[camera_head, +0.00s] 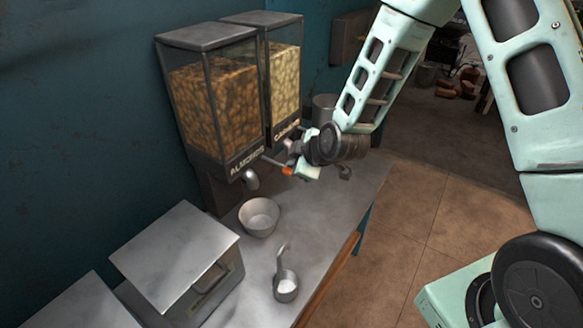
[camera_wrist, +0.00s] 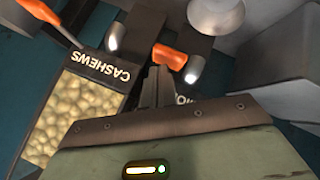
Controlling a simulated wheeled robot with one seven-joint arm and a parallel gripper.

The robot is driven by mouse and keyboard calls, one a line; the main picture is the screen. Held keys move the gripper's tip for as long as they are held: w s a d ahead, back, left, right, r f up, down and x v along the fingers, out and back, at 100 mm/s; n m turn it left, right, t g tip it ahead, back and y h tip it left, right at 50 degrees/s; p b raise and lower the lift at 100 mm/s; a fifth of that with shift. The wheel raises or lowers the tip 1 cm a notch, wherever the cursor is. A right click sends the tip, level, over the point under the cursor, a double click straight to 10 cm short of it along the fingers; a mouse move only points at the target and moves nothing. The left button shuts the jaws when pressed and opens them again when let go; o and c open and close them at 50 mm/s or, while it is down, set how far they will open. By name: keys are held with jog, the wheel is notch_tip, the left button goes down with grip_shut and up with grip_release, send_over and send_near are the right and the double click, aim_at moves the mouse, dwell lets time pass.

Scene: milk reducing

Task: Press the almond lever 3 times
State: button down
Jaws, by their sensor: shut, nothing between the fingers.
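The almond dispenser (camera_head: 213,108) stands against the wall, a clear bin full of brown nuts. Its orange-tipped lever (camera_head: 287,170) sticks out to the right near its label. The lever's orange handle (camera_wrist: 170,57) also shows in the wrist view, by a partly covered label. My gripper (camera_head: 291,161) is at this lever, its closed fingertips (camera_wrist: 158,72) just beside the orange handle. I cannot tell whether they touch it. The gripper is shut and empty. The almond spout (camera_head: 251,180) is below the label, and a metal bowl (camera_head: 259,222) stands on the counter under it.
The cashew dispenser (camera_head: 284,80) stands right beside the almond one; its orange lever (camera_wrist: 48,15) shows in the wrist view. A metal scoop cup (camera_head: 286,287) and lidded metal bins (camera_head: 178,252) are on the counter (camera_head: 325,225). Floor to the right is open.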

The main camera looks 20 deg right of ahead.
jog(key=shift+f+b, duration=0.8)
jog(key=shift+f, duration=0.1)
dwell(0.5)
jog(key=shift+r, duration=0.1)
jog(key=shift+r+p, duration=1.1)
jog(key=shift+r, duration=0.5)
jog(key=shift+r, duration=0.1)
jog(key=shift+r+p, duration=1.7)
jog(key=shift+r, duration=0.8)
